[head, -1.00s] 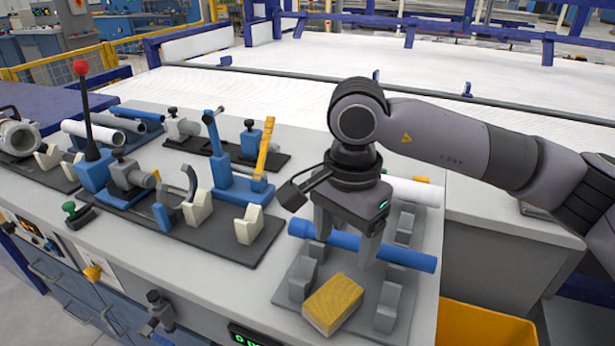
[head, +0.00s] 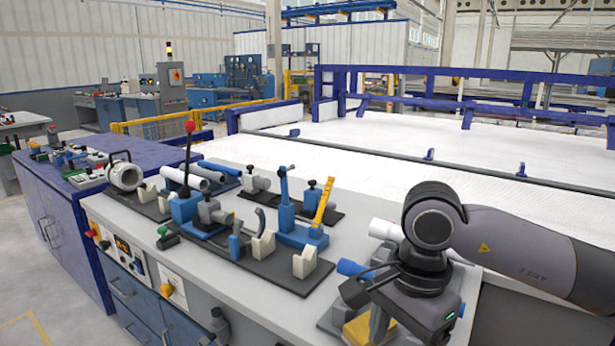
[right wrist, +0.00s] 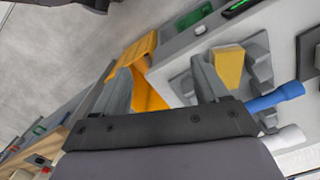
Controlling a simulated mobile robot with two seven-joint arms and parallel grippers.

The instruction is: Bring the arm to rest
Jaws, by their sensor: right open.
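My right gripper (head: 383,327) is at the lower right of the head view, over the front of the grey pipe rack (head: 329,314). In the right wrist view its two fingers (right wrist: 160,72) are spread apart with nothing held between them. A blue pipe (head: 350,268) lies on the rack, partly hidden behind the gripper. It also shows in the wrist view (right wrist: 277,96), to the right of the fingers and clear of them. A white pipe (head: 386,230) lies farther back, partly hidden by my arm. My left gripper is not in view.
A wooden block (head: 357,332) sits at the rack's front. Fixtures with a red-knobbed lever (head: 189,128) and a yellow upright (head: 323,202) stand left on the bench. An orange bin (right wrist: 142,62) shows in the wrist view. A large white table (head: 420,137) lies behind.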

